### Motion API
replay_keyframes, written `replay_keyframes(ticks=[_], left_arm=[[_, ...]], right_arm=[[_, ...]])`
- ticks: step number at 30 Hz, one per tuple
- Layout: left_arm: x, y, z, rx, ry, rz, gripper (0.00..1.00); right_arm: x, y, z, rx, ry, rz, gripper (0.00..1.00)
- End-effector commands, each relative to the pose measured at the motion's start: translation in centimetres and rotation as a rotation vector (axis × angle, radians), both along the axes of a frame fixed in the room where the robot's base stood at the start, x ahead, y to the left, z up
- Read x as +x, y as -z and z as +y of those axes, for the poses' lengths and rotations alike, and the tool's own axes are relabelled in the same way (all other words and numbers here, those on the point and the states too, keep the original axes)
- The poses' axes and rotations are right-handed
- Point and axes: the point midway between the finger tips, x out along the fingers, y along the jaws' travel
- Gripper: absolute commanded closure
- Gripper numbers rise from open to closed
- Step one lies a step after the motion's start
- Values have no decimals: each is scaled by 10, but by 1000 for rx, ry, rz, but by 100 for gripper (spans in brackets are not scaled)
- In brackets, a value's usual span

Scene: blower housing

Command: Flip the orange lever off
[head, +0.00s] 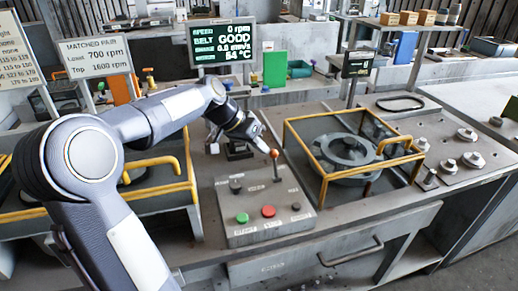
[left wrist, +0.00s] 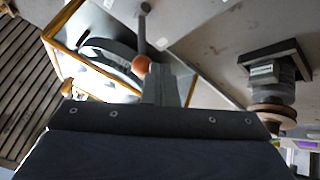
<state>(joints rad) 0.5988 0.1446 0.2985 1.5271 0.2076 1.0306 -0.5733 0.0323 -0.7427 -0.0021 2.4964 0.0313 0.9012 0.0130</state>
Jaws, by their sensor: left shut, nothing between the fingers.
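The orange-knobbed lever (head: 276,168) stands nearly upright at the back right of the grey control panel (head: 244,207). My left gripper (head: 263,146) is shut and empty, with its tips close beside the orange knob on its left. In the left wrist view the orange knob (left wrist: 141,66) shows right next to the shut fingertips (left wrist: 165,82), with the lever's stem running up from it. I cannot tell whether the fingers touch the knob. My right gripper is in neither view.
The panel also has a green button (head: 242,218), a red button (head: 268,211) and dark knobs. A yellow-framed guard (head: 325,178) over a round housing stands right of the panel. The screen (head: 222,44) reads speed 0 rpm and belt GOOD. A drawer handle (head: 350,254) projects below.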

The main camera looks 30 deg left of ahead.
Motion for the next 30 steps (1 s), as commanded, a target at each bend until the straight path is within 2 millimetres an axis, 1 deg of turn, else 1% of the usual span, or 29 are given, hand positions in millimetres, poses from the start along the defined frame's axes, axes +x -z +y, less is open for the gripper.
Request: replay_keyframes(ticks=[1,5,8,12,21,27,30], left_arm=[[-1,2,-2,13,3,-12,100],[-5,1,-7,61,3,-54,100],[-9,0,-12,116,4,-101,100],[-17,-2,-22,213,6,-186,100],[-35,-3,-42,426,4,-368,100],[-45,-2,-54,553,4,-472,100],[-49,-2,-58,605,4,-516,100]], right_arm=[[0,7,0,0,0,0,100],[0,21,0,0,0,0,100],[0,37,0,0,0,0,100],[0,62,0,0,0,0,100],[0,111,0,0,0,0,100],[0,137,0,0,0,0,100],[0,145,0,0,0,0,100]])
